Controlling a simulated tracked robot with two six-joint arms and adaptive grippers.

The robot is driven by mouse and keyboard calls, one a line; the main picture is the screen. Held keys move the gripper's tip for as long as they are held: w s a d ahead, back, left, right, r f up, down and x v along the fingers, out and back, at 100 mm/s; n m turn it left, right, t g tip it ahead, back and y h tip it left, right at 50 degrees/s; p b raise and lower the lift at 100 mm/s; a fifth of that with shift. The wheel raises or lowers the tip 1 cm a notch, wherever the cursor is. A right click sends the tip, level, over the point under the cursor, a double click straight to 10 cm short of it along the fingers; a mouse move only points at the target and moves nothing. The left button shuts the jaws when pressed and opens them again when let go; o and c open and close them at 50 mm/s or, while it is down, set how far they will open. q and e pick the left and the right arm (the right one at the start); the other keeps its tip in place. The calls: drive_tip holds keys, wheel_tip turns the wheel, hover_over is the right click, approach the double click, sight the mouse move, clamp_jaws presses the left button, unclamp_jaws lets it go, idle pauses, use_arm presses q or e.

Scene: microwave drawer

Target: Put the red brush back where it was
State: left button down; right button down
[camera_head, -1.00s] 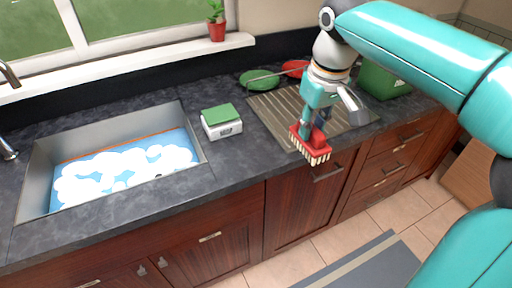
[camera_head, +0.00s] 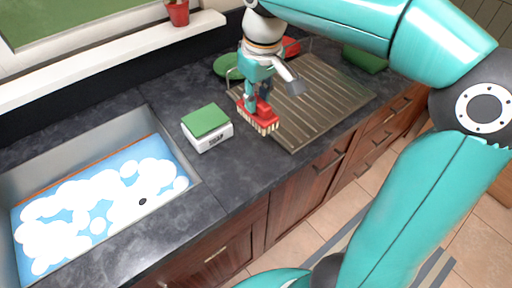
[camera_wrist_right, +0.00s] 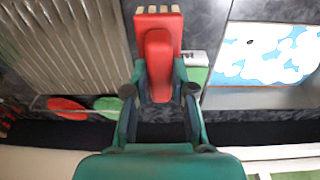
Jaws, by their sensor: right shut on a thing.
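The red brush (camera_head: 262,117) has pale bristles facing down and a red handle. My right gripper (camera_head: 250,100) is shut on its handle and holds it over the counter near the left edge of the drying rack, right of the soap box. In the right wrist view the brush (camera_wrist_right: 158,45) sits between the two fingers of the gripper (camera_wrist_right: 158,92). I cannot tell whether the bristles touch the counter. The soap box (camera_head: 208,134) is white with a green sponge-like top (camera_head: 205,120). My left gripper is not in view.
The sink (camera_head: 178,135) with foamy blue water lies at the left. The ribbed metal drying rack (camera_head: 325,95) is at the right, with green (camera_head: 228,66) and red (camera_head: 291,46) dishes behind it. A green box (camera_head: 364,58) stands farther right. Dark counter is bare in front of the soap box.

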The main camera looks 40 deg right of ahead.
sight(263, 118)
drive_tip(key=f, duration=1.6)
drive_tip(key=shift+s+d+f, duration=0.2)
drive_tip(key=shift+f, duration=0.1)
drive_tip(key=c, duration=1)
unclamp_jaws()
drive_tip(key=shift+r, duration=0.1)
drive_tip(key=r, duration=0.4)
drive_tip(key=s+r, duration=0.1)
drive_tip(key=r, duration=0.6)
drive_tip(key=shift+s+a+r, duration=0.2)
drive_tip(key=shift+a+r, duration=0.05)
drive_tip(key=shift+r, duration=0.15)
